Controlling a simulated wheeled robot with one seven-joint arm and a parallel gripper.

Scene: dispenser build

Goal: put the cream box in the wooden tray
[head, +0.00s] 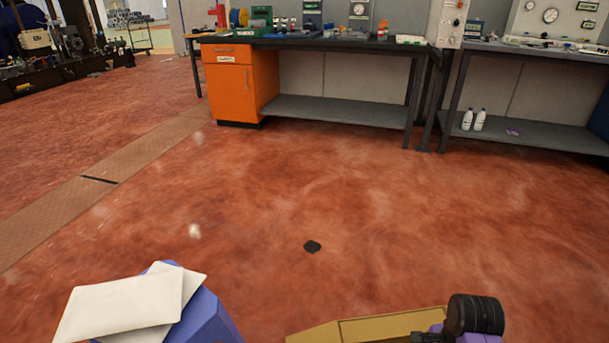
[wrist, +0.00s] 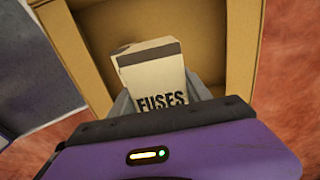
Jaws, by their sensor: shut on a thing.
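The cream box (wrist: 152,72), marked FUSES with a dark band near one end, is between the grey fingers of my gripper (wrist: 163,96) in the wrist view. My gripper is shut on it. A tan, box-like wooden tray with raised walls (wrist: 245,45) lies behind the box in that view. The cream box shows against the tray's inside; I cannot tell whether it touches the tray's floor. In the head view the tray (head: 385,326) shows only partly at the bottom edge. The cream box and my fingers are not visible there.
A blue-violet bin (head: 208,322) with pale flat pieces (head: 125,303) on top stands at lower left. A small dark disc (head: 312,246) lies on the red floor. Workbenches (head: 330,112) stand at the back. The floor between is mostly clear.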

